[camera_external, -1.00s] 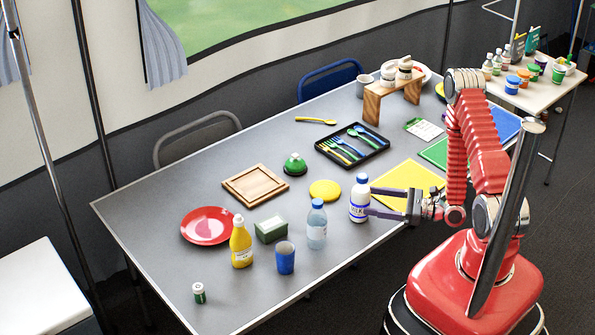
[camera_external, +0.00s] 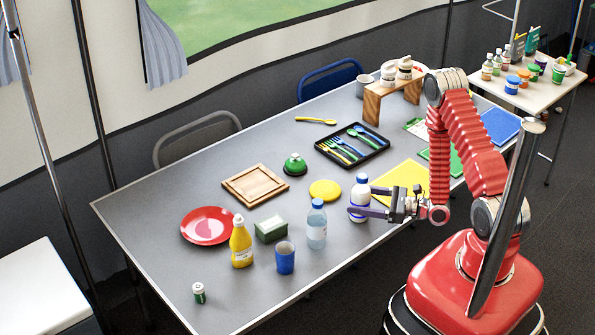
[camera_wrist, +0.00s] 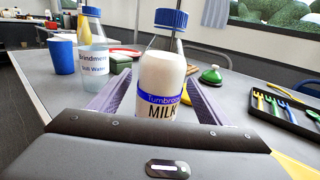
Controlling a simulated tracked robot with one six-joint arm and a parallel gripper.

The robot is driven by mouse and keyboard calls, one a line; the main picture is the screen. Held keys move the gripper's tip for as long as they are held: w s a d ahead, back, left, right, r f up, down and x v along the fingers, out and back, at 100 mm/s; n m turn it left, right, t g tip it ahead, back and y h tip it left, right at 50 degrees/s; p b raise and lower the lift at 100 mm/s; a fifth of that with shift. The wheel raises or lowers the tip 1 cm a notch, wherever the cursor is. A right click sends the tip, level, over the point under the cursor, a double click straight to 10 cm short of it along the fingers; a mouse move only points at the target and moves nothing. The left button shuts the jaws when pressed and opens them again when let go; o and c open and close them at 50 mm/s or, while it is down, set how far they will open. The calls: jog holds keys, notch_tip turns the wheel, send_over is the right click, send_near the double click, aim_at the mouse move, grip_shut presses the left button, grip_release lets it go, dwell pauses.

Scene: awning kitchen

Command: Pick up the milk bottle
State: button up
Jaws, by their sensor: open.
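The milk bottle (camera_external: 360,199) stands upright near the table's front edge, white with a blue cap and a blue label band. In the wrist view the milk bottle (camera_wrist: 161,85) stands in the middle, its label reading "MILK" and its lower part hidden by my gripper's body. My gripper (camera_external: 371,201) is open at the bottle's height, coming from the right. In the wrist view the fingers of my gripper (camera_wrist: 158,95) lie on either side of the bottle. I cannot tell whether either finger touches it.
A clear water bottle (camera_external: 316,226) stands close to the left, with a blue cup (camera_external: 285,258) and yellow bottle (camera_external: 241,245) beyond. A yellow disc (camera_external: 325,190) lies behind the milk, and a yellow mat (camera_external: 405,181) lies to the right. A black cutlery tray (camera_external: 334,160) is farther back.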

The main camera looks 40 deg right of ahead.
aim_at(362, 175)
jog(key=c, duration=1.6)
jog(key=shift+r, duration=0.2)
jog(key=shift+r, duration=4.85)
